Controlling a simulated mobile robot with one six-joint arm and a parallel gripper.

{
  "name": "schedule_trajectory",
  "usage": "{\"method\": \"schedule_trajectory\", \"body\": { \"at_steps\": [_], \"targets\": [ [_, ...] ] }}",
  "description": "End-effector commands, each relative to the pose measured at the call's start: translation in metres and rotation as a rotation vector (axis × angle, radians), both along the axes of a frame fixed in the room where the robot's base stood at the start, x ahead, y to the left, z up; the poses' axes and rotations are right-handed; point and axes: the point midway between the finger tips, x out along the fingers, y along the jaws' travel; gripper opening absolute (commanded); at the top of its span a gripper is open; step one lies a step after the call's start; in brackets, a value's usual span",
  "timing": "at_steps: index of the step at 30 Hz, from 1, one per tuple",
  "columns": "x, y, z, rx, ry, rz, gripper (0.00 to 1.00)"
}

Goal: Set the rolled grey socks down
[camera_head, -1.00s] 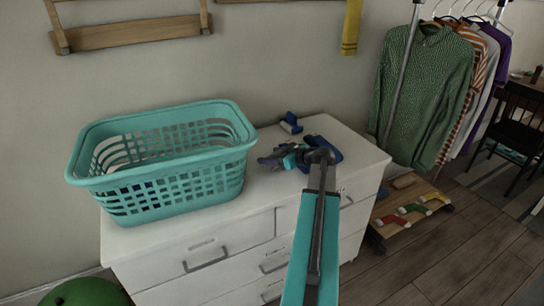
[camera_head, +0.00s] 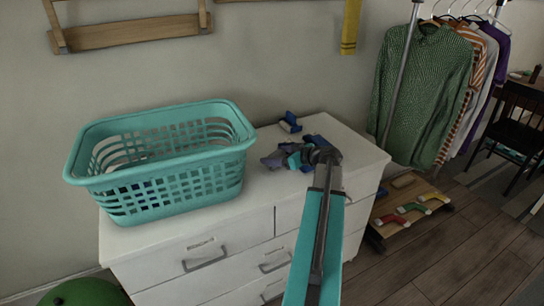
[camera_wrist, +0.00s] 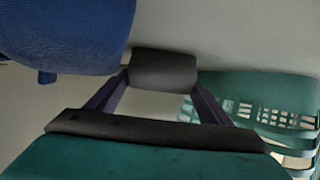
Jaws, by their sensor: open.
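My gripper (camera_head: 274,160) is low over the white dresser top, right of the teal basket. In the wrist view my gripper (camera_wrist: 161,86) has its two dark fingers spread apart. A dark grey roll, which looks like the rolled grey socks (camera_wrist: 163,68), lies across the fingertips, near or between them. I cannot tell whether the fingers touch it, or whether it rests on the dresser.
The teal laundry basket (camera_head: 160,111) fills the dresser's left side; it also shows in the wrist view (camera_wrist: 250,88). A small blue item (camera_head: 290,122) lies behind my gripper. The white dresser top (camera_head: 352,147) is clear at the right. Clothes (camera_head: 425,90) hang beyond it.

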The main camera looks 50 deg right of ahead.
Motion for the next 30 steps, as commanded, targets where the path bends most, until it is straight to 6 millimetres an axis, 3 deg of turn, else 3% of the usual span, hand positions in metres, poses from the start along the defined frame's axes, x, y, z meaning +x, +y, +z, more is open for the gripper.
{"method": "schedule_trajectory", "body": {
  "at_steps": [15, 21, 30],
  "targets": [
    [-0.074, 0.000, 0.030, -0.001, 0.000, -0.001, 0.74],
    [-0.085, 0.000, 0.035, -0.001, 0.000, 0.000, 0.74],
    [-0.086, 0.000, 0.036, -0.001, 0.000, 0.001, 0.74]
  ]
}}
